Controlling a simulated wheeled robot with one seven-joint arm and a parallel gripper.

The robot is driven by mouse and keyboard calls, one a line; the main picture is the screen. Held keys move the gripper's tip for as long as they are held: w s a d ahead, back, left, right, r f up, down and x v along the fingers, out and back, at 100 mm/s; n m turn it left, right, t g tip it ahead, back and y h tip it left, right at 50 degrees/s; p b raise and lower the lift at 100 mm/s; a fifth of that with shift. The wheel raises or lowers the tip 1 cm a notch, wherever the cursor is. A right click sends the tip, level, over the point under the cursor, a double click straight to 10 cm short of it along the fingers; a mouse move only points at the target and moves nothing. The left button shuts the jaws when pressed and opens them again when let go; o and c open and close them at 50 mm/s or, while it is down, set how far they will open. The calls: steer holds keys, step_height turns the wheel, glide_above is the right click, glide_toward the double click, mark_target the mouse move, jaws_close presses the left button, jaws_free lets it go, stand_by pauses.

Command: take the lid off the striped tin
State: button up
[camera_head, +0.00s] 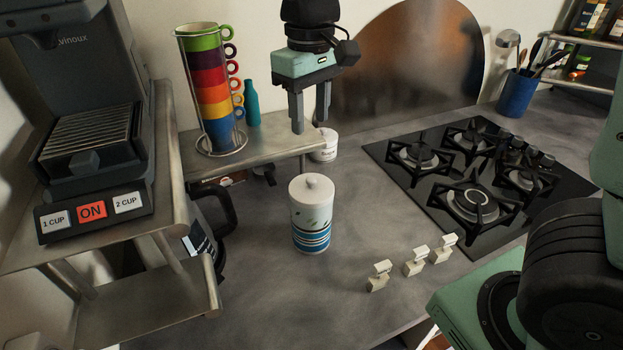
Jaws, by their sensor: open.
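The striped tin (311,226) stands upright on the grey counter near the middle of the head view. It is white with blue and dark bands around its lower part. Its white lid (312,189) with a small round knob sits on top. My gripper (311,127) points down above the tin, with a clear gap between the fingertips and the knob. The two fingers are apart, and nothing is between them.
A raised shelf (260,149) holds a rack of coloured cups (211,90) and a teal bottle (251,103). A coffee machine (85,110) stands at left. A gas hob (470,180) lies at right. Several small cream blocks (414,262) stand right of the tin.

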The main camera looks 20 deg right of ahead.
steer(key=p, duration=0.1)
glide_above(311, 179)
step_height(311, 179, down, 8)
steer(key=shift+w+r, duration=0.1)
steer(key=shift+w, duration=0.05)
steer(key=shift+f+p, duration=1.15)
steer(key=shift+f, duration=1.55)
jaws_close()
